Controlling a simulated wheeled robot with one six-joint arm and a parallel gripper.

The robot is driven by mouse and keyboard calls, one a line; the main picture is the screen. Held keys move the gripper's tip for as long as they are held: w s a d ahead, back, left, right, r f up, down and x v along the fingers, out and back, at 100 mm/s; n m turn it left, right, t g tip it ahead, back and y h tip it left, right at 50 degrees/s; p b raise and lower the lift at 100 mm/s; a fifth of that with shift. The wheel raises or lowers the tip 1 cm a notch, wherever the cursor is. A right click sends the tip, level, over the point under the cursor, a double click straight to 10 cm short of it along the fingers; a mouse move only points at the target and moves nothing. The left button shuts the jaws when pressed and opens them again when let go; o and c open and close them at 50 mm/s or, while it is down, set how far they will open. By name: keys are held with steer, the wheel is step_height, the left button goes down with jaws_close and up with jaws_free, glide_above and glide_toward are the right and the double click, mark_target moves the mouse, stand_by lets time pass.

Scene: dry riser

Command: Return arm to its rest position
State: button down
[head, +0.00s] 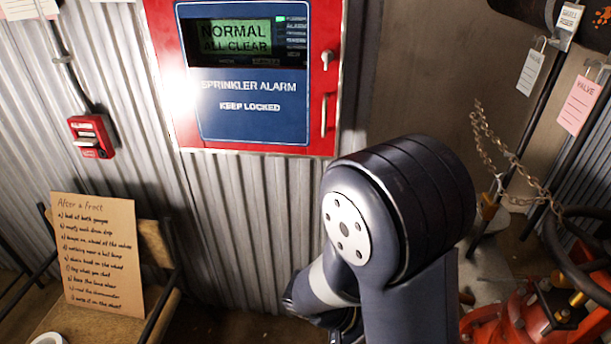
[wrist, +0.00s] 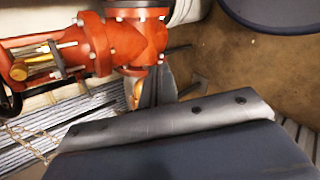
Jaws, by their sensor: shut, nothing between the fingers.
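My arm stands in the middle of the head view, its dark elbow joint raised and its lower links running down to the bottom edge. In the wrist view my gripper (wrist: 158,76) shows as narrow grey fingers beyond a wide grey-blue body. The fingers are shut with nothing seen between them. Red valve pipework (wrist: 110,45) lies beyond them at the upper left. In the head view the arm hides much of the wall's foot, and the fingers cannot be made out.
A red and blue sprinkler alarm panel (head: 255,95) reads "NORMAL ALL CLEAR". A red call point (head: 91,136) is on the corrugated wall. A handwritten card (head: 98,254) leans on a chair at the left. Red valves (head: 545,315), a handwheel (head: 590,255) and a chain (head: 500,160) are at the right.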

steer(key=shift+s+a+r, duration=0.15)
steer(key=shift+s+r, duration=0.05)
steer(key=shift+s, duration=0.1)
